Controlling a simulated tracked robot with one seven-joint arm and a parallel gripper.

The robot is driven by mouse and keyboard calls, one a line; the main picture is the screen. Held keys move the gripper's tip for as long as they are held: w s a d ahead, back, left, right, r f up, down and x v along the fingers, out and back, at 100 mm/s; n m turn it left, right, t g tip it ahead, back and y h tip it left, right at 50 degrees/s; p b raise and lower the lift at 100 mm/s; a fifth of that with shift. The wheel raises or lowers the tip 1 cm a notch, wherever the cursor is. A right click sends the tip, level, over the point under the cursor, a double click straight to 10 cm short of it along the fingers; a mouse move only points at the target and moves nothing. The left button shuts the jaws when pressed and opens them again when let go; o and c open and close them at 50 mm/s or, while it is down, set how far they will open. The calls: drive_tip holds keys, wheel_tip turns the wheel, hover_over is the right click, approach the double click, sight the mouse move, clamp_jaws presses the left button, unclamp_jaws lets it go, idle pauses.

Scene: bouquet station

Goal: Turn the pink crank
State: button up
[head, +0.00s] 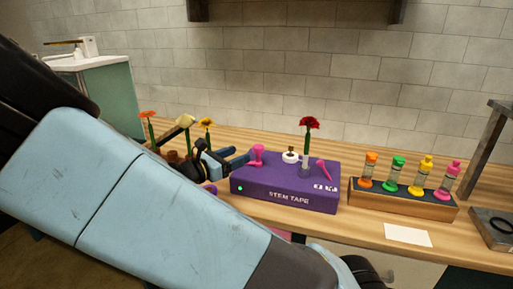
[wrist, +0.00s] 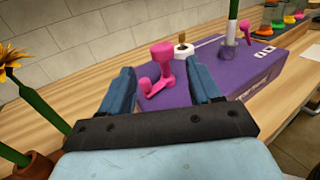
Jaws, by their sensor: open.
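The pink crank (head: 257,154) stands on the left end of the purple stem tape box (head: 285,193). In the wrist view the crank (wrist: 163,64) shows an upright post with a low arm and knob toward the near left. My gripper (head: 240,158) is open just left of the crank. In the wrist view its two blue fingers (wrist: 160,82) lie either side of the crank, with gaps to both; I cannot tell whether they reach its depth. A smaller pink lever (head: 324,169) sits on the right part of the box.
A red flower (head: 308,124) stands upright on the box beside a white tape roll (head: 290,157). Potted flowers (head: 149,117) stand behind my gripper at left. A wooden rack (head: 405,200) of coloured vials is right of the box. A white card (head: 408,235) lies in front.

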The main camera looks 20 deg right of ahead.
sight(254, 148)
drive_tip(key=x, duration=0.9)
drive_tip(key=shift+w+d, duration=0.1)
drive_tip(key=shift+d, duration=0.2)
